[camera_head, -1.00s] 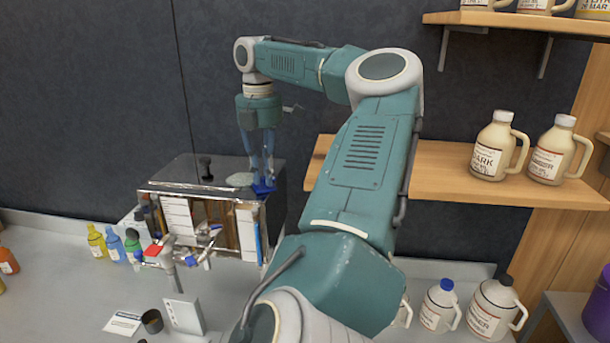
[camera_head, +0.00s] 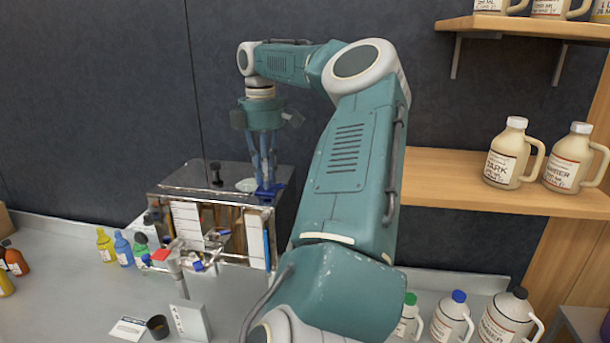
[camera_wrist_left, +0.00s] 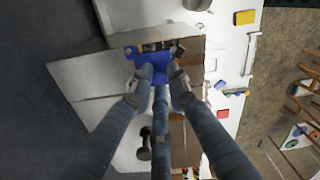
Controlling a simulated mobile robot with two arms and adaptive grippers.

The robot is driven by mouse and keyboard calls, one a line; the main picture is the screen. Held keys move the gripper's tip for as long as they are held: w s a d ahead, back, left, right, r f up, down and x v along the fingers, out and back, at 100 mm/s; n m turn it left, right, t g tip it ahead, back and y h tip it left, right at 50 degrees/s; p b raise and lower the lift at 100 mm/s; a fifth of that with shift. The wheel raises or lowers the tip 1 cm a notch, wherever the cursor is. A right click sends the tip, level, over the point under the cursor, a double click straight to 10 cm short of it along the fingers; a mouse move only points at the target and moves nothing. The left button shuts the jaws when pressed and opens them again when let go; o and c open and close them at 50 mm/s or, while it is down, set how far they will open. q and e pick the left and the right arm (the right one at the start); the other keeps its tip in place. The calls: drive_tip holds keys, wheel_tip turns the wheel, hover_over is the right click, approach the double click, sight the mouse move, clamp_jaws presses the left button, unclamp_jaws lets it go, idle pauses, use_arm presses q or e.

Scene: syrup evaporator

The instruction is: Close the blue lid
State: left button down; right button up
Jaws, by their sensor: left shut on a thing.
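The blue lid (camera_head: 270,193) sits at the right front corner of the top of a shiny metal evaporator box (camera_head: 200,178). My left gripper (camera_head: 264,184) points down at that corner with its fingertips on the blue lid. In the left wrist view the blue lid (camera_wrist_left: 152,58) shows between and just beyond the fingertips (camera_wrist_left: 157,76), and the gripper is shut on it. The fingers partly cover the lid, so its exact tilt is hard to tell. My right gripper is not in view.
A dark knob (camera_head: 215,172) and a pale round piece (camera_head: 246,185) are on the box top. Taps with red and blue handles (camera_head: 165,256) stick out in front. Small bottles (camera_head: 106,245) stand left. A shelf with jugs (camera_head: 508,156) is right, behind my arm.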

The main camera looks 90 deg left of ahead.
use_arm(q)
drive_tip(key=shift+a+r, duration=0.15)
drive_tip(key=shift+r, duration=0.1)
drive_tip(key=c, duration=1.9)
unclamp_jaws()
drive_tip(key=shift+c, duration=0.2)
drive_tip(key=shift+o, duration=1.4)
drive_tip(key=shift+f, duration=0.1)
wheel_tip(320, 180, up, 12)
